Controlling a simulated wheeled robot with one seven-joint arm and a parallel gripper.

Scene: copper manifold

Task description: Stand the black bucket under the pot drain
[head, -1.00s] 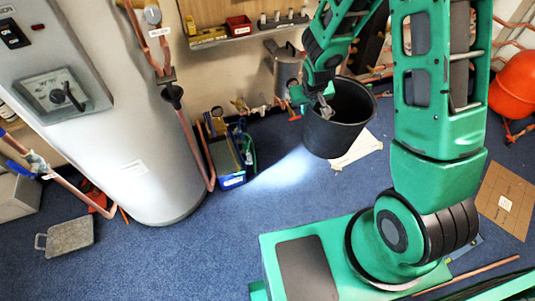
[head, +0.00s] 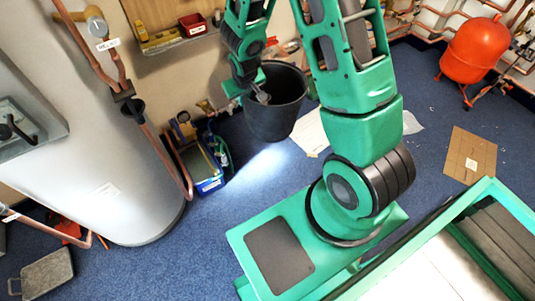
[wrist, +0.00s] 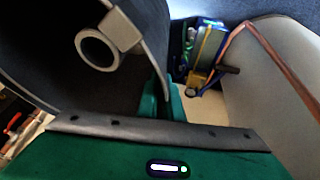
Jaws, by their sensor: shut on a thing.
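The black bucket (head: 275,115) hangs upright from my gripper (head: 262,97) in the head view, with its open top up, and appears clear of the blue floor. My gripper is shut on its near left rim. In the wrist view, the fingers (wrist: 162,105) close on the rim of the dark bucket (wrist: 60,75), which fills the left side. A grey pot (head: 274,50) on the back wall is mostly hidden behind my arm and the bucket. Its drain cannot be made out. A brass valve (head: 206,106) on low pipework shows left of the bucket.
A large grey cylinder (head: 95,130) stands at the left, with copper pipes beside it. A blue tool crate (head: 208,180) sits next to it. A white sheet (head: 311,131) and a cardboard piece (head: 470,155) lie on the floor. A red vessel (head: 475,50) is back right. Open floor lies between.

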